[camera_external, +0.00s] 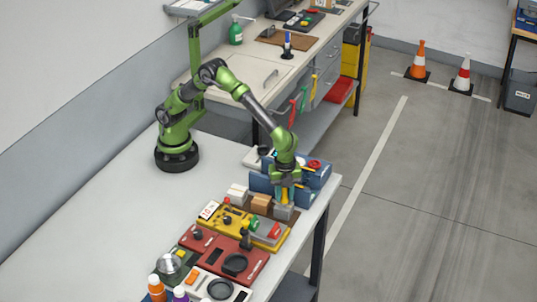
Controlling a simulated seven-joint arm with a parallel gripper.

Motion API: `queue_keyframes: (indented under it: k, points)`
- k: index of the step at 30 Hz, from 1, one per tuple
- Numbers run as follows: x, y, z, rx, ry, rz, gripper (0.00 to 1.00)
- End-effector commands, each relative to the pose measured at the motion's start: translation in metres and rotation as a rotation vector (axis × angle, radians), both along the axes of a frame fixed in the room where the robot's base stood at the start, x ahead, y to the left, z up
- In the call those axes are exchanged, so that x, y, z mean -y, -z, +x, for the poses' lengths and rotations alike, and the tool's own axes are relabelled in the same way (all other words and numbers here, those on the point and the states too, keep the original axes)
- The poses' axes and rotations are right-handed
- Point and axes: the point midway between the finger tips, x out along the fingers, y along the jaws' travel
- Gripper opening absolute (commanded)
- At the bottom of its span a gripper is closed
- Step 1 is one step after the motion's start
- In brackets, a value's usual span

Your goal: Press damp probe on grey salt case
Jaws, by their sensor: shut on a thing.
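My gripper (285,186) points down near the right edge of the table. It is shut on a yellow upright tool, which I take to be the damp probe (284,197). A small grey block, which looks like the grey salt case (283,213), sits directly below the probe, in line with a white case (237,194) and a brown case (261,202). The probe's lower end is at the top of the grey case; I cannot tell whether they touch. The gripper hides the probe's upper part.
Blue bins (315,177) stand just behind my gripper. A yellow tray (236,222) with small parts and a red tray (222,252) lie in front. Bottles (157,288) stand at the near edge. The table's left side (100,225) is clear.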

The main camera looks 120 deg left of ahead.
Motion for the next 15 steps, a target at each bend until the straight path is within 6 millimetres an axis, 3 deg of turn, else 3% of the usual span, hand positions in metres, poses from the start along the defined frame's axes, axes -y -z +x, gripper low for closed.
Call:
queue_keyframes:
  k: [15]
  points:
    - [-0.0002, 0.0066, -0.0002, -0.001, 0.001, 0.000, 0.00]
